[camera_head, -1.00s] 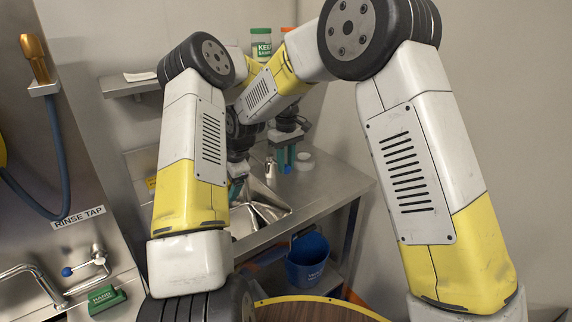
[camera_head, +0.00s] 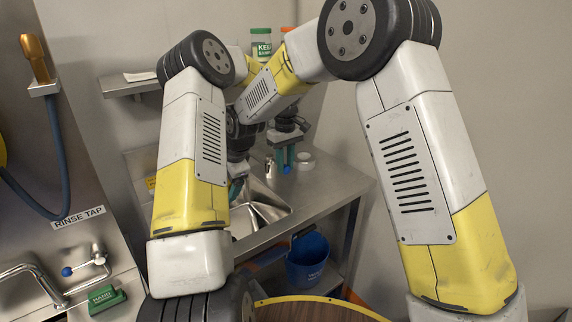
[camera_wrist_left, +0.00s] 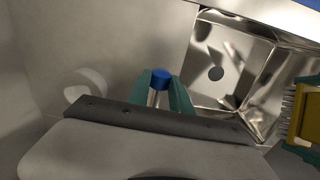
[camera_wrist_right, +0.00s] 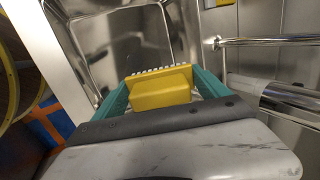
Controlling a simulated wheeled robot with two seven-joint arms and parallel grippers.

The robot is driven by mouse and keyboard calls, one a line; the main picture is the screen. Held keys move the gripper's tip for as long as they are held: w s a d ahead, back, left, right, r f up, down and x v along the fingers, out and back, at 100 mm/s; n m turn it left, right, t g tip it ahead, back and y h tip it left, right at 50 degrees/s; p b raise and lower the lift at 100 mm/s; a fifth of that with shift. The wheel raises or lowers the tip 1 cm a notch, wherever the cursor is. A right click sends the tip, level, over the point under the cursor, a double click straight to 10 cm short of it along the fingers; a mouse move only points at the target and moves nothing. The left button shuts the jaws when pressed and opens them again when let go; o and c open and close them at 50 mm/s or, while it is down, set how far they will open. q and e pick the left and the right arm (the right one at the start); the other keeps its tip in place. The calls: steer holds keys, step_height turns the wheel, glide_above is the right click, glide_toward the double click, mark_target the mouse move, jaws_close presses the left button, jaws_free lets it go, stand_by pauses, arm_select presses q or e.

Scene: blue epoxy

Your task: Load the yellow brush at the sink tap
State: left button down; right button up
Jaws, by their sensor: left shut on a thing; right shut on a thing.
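My left gripper (camera_head: 286,162) is at the back of the sink counter, shut on a metal piece with a blue cap (camera_wrist_left: 160,78), which looks like a tap knob. The blue cap shows just below its fingers in the head view. My right gripper (camera_wrist_right: 163,88) is shut on the yellow brush (camera_wrist_right: 162,92), bristles pointing away from the wrist, over the steel sink (camera_head: 272,194). The brush also shows at the right edge of the left wrist view (camera_wrist_left: 308,118). In the head view my arm hides the brush. No water is clearly visible.
Chrome pipes (camera_wrist_right: 275,42) run close beside the right gripper. A white round item (camera_head: 305,161) stands by the left gripper. A blue bucket (camera_head: 307,262) sits below the counter. The counter's right side is clear. A separate rinse tap (camera_head: 35,275) is at far left.

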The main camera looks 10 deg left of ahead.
arm_select(q)
steer(key=shift+s+a+m, duration=0.55)
steer(key=shift+a+m, duration=0.1)
steer(key=shift+m, duration=0.35)
steer(key=c, duration=1.2)
jaws_free()
steer(key=shift+o, duration=0.2)
step_height(320, 180, up, 12)
